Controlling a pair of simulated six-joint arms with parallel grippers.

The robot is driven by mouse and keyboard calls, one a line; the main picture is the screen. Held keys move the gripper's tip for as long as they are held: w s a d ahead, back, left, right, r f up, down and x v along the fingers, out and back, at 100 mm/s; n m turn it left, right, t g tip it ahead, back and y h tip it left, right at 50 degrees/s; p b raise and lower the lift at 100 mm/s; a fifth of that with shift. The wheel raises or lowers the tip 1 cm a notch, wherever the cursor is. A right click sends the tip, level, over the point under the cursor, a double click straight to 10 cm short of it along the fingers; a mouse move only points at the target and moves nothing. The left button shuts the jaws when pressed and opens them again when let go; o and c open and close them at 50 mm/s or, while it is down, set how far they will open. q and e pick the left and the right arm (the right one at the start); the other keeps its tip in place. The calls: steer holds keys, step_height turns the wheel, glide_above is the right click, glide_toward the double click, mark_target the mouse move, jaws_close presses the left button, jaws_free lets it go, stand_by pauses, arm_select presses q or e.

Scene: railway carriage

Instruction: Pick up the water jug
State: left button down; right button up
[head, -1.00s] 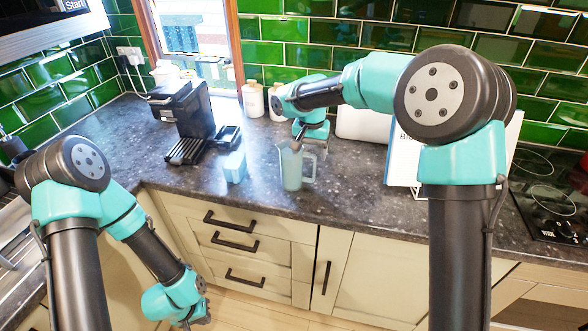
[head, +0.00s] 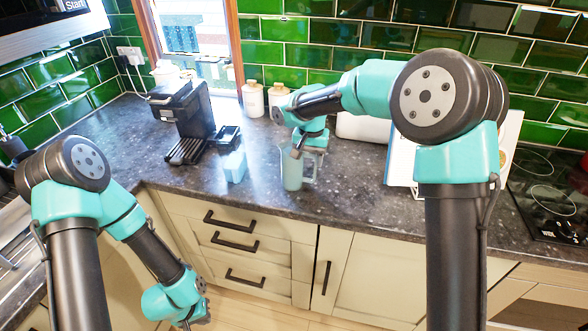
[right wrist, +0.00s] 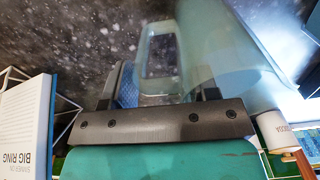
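The water jug (head: 291,172) is a pale teal, see-through jug standing upright on the dark counter, its handle on the right side. In the right wrist view, the jug (right wrist: 235,45) fills the upper right, with its handle loop (right wrist: 160,50) in the middle. My right gripper (head: 298,150) is at the jug's upper part. In the right wrist view its fingers (right wrist: 166,88) are apart, with the handle between them; I see no clear grip on it. My left gripper (head: 192,312) hangs low in front of the drawers, its fingers too small to read.
Cream canisters (head: 254,98) stand at the back. An open book (head: 402,160) is on the right, with a black hob (head: 550,195) further right.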

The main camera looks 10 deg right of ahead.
jaws_close()
steer(key=shift+r, duration=0.1)
stand_by(0.3)
steer(key=shift+r, duration=1.5)
steer(key=shift+s+r, duration=0.15)
steer(key=shift+r, duration=0.15)
steer(key=s+a+r, duration=0.1)
steer(key=s+a, duration=0.2)
steer(key=s, duration=1.2)
steer(key=shift+s+r, duration=0.15)
steer(key=shift+s, duration=0.05)
steer(key=shift+w, duration=0.15)
